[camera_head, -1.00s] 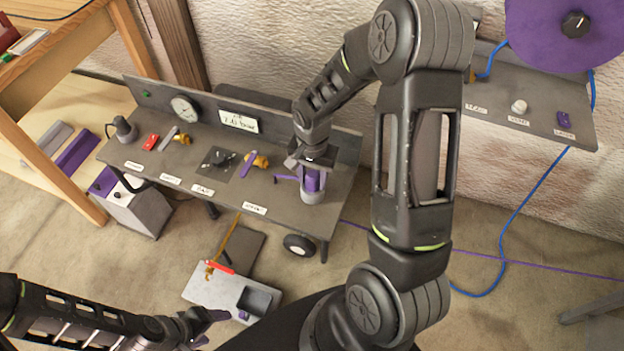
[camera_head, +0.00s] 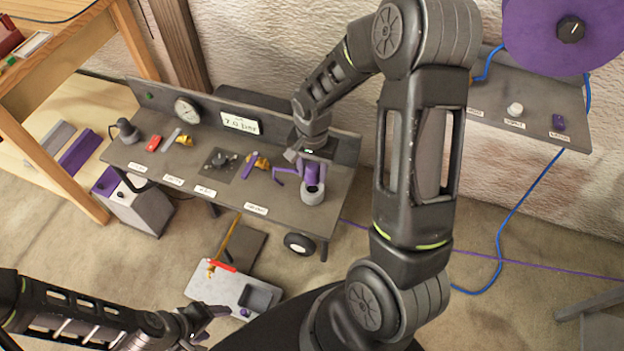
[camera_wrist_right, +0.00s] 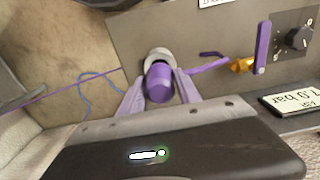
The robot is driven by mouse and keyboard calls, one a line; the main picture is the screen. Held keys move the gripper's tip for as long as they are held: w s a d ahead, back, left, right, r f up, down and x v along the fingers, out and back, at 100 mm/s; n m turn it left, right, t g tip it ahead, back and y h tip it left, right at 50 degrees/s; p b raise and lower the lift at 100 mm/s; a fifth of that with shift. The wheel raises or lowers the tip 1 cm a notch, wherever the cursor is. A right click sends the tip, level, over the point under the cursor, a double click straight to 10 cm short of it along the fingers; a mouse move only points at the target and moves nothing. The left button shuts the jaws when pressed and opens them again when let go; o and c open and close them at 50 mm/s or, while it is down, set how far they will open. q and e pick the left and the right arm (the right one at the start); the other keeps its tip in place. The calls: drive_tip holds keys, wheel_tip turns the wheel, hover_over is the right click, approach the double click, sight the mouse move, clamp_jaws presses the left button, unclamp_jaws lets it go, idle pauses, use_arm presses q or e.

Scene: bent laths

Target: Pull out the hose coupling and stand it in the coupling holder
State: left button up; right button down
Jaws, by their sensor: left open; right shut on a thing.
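My right gripper (camera_head: 313,160) is shut on the purple hose coupling (camera_head: 312,174), above the right end of the grey bench. A grey ring-shaped socket (camera_head: 312,197) stands directly below it, with a dark opening showing. In the right wrist view the coupling (camera_wrist_right: 159,86) is between my two fingers (camera_wrist_right: 160,98), with the grey ring (camera_wrist_right: 157,54) just beyond it. I cannot tell whether its lower end is clear of the ring. A purple lever (camera_wrist_right: 207,66) is beside it. My left gripper (camera_head: 205,322) is open and empty at lower left. I cannot identify the coupling holder for certain.
The bench (camera_head: 262,188) carries a gauge (camera_head: 187,109), a display (camera_head: 240,123), a black knob (camera_head: 220,161) and brass valves (camera_head: 258,161). A pale block with a dark recess (camera_head: 228,288) lies on the floor. A side panel (camera_head: 540,115) is at right.

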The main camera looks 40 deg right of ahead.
drive_tip(key=shift+r+p, duration=0.55)
drive_tip(key=shift+r, duration=0.4)
drive_tip(key=w+a+f+n, duration=0.1)
drive_tip(key=w+a+n, duration=0.5)
drive_tip(key=a+n, duration=0.5)
drive_tip(key=shift+w+a+f, duration=0.2)
drive_tip(key=shift+a, duration=0.5)
